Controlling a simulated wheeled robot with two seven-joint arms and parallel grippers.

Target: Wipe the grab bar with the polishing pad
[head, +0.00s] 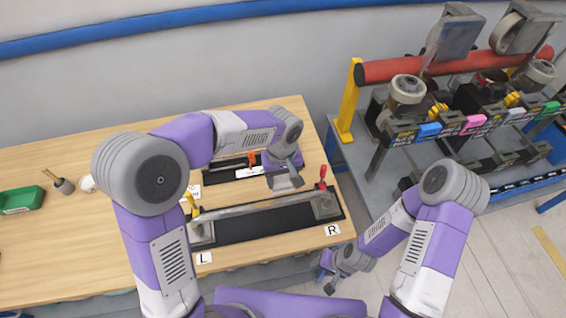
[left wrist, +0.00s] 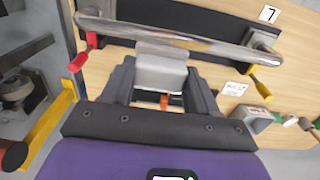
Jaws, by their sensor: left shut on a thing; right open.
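The grab bar (head: 265,206) is a shiny metal rod on a black base, between end brackets, on the wooden table; it also crosses the left wrist view (left wrist: 205,43). The polishing pad is a grey block (left wrist: 160,72) between the fingers of my left gripper (left wrist: 160,92), which is shut on it. In the head view my left gripper (head: 285,178) is over the bar's right half. The pad's edge meets the bar in the left wrist view; I cannot tell whether they touch. My right gripper (head: 328,282) is open and empty, off the table's front edge.
A red-handled clamp (head: 322,177) and a yellow-handled clamp (head: 192,203) stand at the bar's ends. A green tray (head: 22,201) and a brush (head: 62,184) are at the left. A rack with a red rail (head: 452,66) stands right of the table.

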